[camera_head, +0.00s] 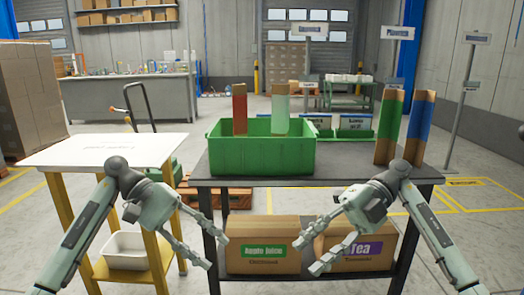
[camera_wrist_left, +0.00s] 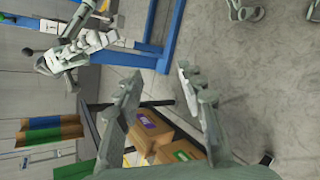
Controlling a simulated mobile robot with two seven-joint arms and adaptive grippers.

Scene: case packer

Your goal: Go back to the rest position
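My left gripper (camera_head: 215,252) is open and empty, in front of the dark table's left part. In the left wrist view my left gripper (camera_wrist_left: 160,82) shows two fingers spread apart with nothing between them. My right gripper (camera_head: 312,248) is open and empty, its spread fingers pointing inward before the table's lower shelf. The green crate (camera_head: 262,158) stands on the dark table (camera_head: 325,178). A red carton (camera_head: 240,115) and a pale green carton (camera_head: 281,113) stand up out of it. A green carton (camera_head: 390,127) and a blue carton (camera_head: 418,129) stand upright at the table's right.
An Apple Juice box (camera_head: 262,262) and a Tea box (camera_head: 360,262) sit on the lower shelf behind my grippers. A white-topped table (camera_head: 100,150) with a white bin (camera_head: 124,250) below stands at left. Open floor lies right of the dark table.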

